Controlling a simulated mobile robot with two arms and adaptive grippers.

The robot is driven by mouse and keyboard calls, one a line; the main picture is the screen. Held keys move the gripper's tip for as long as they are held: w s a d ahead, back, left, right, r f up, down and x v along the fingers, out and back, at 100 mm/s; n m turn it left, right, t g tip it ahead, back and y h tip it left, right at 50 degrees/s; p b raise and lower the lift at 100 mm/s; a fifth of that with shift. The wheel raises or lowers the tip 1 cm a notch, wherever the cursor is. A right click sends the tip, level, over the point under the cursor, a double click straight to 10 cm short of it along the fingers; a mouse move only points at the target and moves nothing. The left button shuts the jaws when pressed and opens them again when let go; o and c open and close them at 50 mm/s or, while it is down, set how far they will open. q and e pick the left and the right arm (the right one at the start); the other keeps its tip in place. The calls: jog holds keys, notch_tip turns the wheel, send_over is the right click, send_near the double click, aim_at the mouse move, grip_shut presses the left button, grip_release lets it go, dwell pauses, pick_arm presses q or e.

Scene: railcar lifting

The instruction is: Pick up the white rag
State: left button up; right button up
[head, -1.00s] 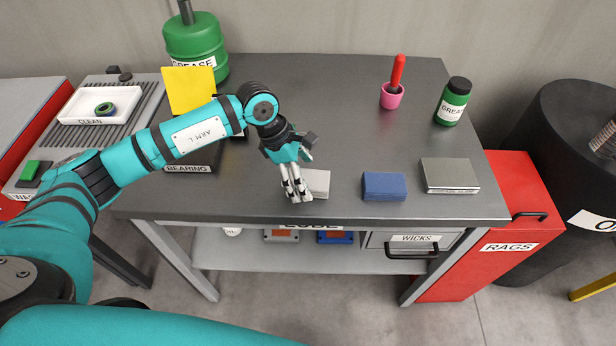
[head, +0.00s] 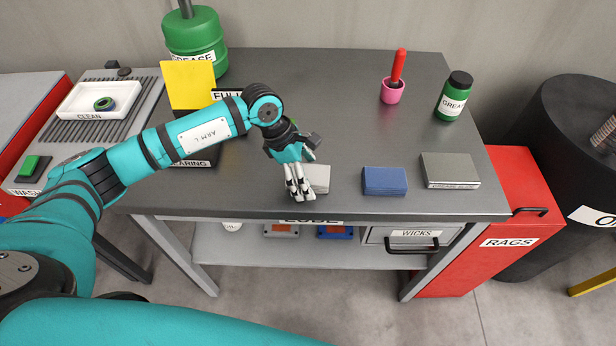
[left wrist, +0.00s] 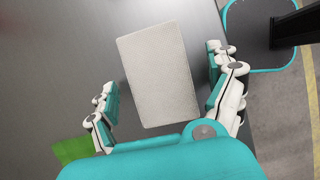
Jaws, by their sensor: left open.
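The white rag (head: 318,178) is a pale folded block on the grey table top near its front edge, partly hidden by my left gripper in the head view. My left gripper (head: 301,191) points down at the rag's left side there. In the left wrist view the rag (left wrist: 158,76) lies between the two open fingers of my left gripper (left wrist: 165,98), with a gap on each side, wider on the left. The fingers do not appear to touch it. My right gripper is not in view.
A blue folded cloth (head: 384,181) and a grey block (head: 450,170) lie to the right on the table (head: 330,110). A pink cup (head: 392,91) and a green grease bottle (head: 453,97) stand behind them. A red RAGS cabinet (head: 515,215) stands right of the table.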

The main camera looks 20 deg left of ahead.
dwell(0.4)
pick_arm(q)
jog(key=shift+s, duration=0.1)
jog(key=c, duration=0.9)
jog(key=shift+f, duration=0.1)
jog(key=c, duration=0.3)
